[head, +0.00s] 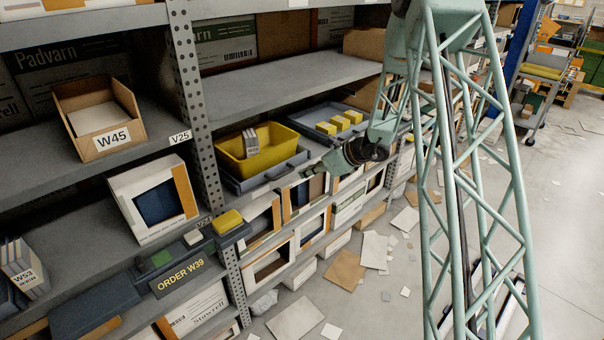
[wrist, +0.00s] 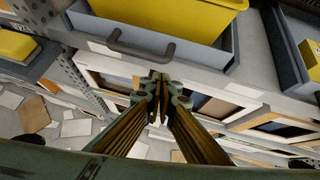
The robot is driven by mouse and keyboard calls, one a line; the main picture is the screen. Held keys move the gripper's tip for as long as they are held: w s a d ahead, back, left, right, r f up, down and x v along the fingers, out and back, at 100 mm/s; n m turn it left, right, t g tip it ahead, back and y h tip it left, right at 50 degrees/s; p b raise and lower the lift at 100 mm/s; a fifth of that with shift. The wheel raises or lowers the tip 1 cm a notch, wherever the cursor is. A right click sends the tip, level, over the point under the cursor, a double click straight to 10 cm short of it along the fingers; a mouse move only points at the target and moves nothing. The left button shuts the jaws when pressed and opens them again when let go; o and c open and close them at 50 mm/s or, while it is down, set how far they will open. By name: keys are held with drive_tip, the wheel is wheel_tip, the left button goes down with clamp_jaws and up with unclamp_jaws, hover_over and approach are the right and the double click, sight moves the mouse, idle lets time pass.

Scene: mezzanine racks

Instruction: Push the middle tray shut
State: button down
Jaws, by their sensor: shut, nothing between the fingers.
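A grey-blue tray (head: 233,184) with a dark bar handle (wrist: 140,48) on its front holds a yellow tub (head: 232,160) with grey packs in it. It stands on the shelf at the shelf's front side, and its front wall (wrist: 205,60) also shows in the wrist view. A second grey tray (head: 318,114) with several yellow blocks stands to its right. Which of them is the middle tray I cannot tell. My gripper (head: 309,172) is shut and empty, in front of the shelf and right of the handle. In the wrist view its fingertips (wrist: 159,84) appear just below the handle, apart from it.
A console marked ORDER W39 (head: 178,279) with a yellow block (head: 228,221) juts out at the left, beside a perforated upright (head: 188,95). White-framed boxes (head: 295,192) fill the shelf below. Cards and cartons litter the floor; the aisle (head: 565,205) at the right is mostly clear.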

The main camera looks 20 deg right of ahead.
drive_tip(key=f+p+v, duration=0.1)
drive_tip(key=v, duration=1)
drive_tip(key=shift+s+d+p, duration=0.2)
drive_tip(key=shift+s+p, duration=0.05)
drive_tip(key=shift+p, duration=0.15)
drive_tip(key=s+a+r+n+g, duration=0.4)
drive_tip(key=s+a+r+n, duration=1.1)
drive_tip(key=s+a+r, duration=0.75)
drive_tip(key=s+r+n+g+h, duration=0.1)
drive_tip(key=s+r+n, duration=0.25)
drive_tip(key=s, duration=0.55)
drive_tip(key=s+r+n+h, duration=0.15)
drive_tip(key=s+n, duration=0.25)
drive_tip(key=s, duration=0.5)
drive_tip(key=s+d+r+n+h, duration=0.1)
drive_tip(key=s+d+n, duration=0.2)
drive_tip(key=s, duration=0.4)
drive_tip(key=s+d+r+n+t+h, duration=0.1)
drive_tip(key=s+d+n+h, duration=0.1)
drive_tip(key=s, duration=0.5)
drive_tip(key=shift+s+d+r+n, duration=0.25)
drive_tip(key=shift+s+d+n, duration=0.05)
drive_tip(key=shift+d+n, duration=0.35)
